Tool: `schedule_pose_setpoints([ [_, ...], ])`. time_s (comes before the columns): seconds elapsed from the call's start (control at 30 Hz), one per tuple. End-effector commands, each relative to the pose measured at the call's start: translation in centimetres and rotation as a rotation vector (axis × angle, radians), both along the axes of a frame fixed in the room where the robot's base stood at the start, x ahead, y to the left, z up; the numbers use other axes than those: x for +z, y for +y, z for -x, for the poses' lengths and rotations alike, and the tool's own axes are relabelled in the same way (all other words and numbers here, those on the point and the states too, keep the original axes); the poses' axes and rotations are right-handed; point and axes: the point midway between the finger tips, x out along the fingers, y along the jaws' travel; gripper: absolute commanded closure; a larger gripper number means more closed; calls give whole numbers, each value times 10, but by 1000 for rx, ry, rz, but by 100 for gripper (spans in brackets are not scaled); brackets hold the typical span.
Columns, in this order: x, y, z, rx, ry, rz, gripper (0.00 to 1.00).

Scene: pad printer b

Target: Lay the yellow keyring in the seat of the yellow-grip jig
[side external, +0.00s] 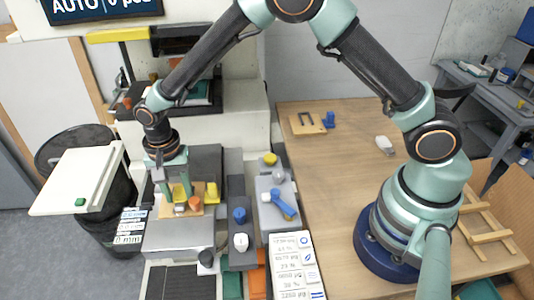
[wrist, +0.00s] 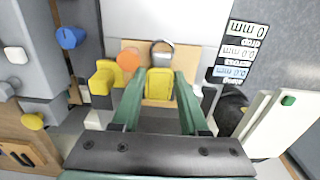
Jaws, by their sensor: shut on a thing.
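My gripper (side external: 178,199) is low over the printer's bed, pointing down. In the wrist view its two green fingers (wrist: 160,78) are shut on the yellow keyring (wrist: 160,86), one on each side. The keyring's grey metal ring (wrist: 163,48) points away from my gripper. The keyring is over the tan board of the yellow-grip jig (wrist: 132,46); I cannot tell whether it touches the seat, which is hidden beneath it. The jig's yellow grip (wrist: 104,78) is to the left, and also shows in the side view (side external: 212,191).
An orange round piece (wrist: 128,62) is beside the keyring. Blue (side external: 239,215) and white (side external: 240,242) knobs stand right of the bed. A white tray (side external: 75,180) is at left. Another board with a blue grip (side external: 329,120) lies on the wooden table, which is largely clear.

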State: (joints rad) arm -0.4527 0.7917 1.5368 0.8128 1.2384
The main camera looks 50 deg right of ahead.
Motion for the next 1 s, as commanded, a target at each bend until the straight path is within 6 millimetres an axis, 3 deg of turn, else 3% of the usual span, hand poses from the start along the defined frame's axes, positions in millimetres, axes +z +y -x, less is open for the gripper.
schedule_pose_setpoints([
  [1.0, -5, 0, 0, 0, 0, 0, 100],
])
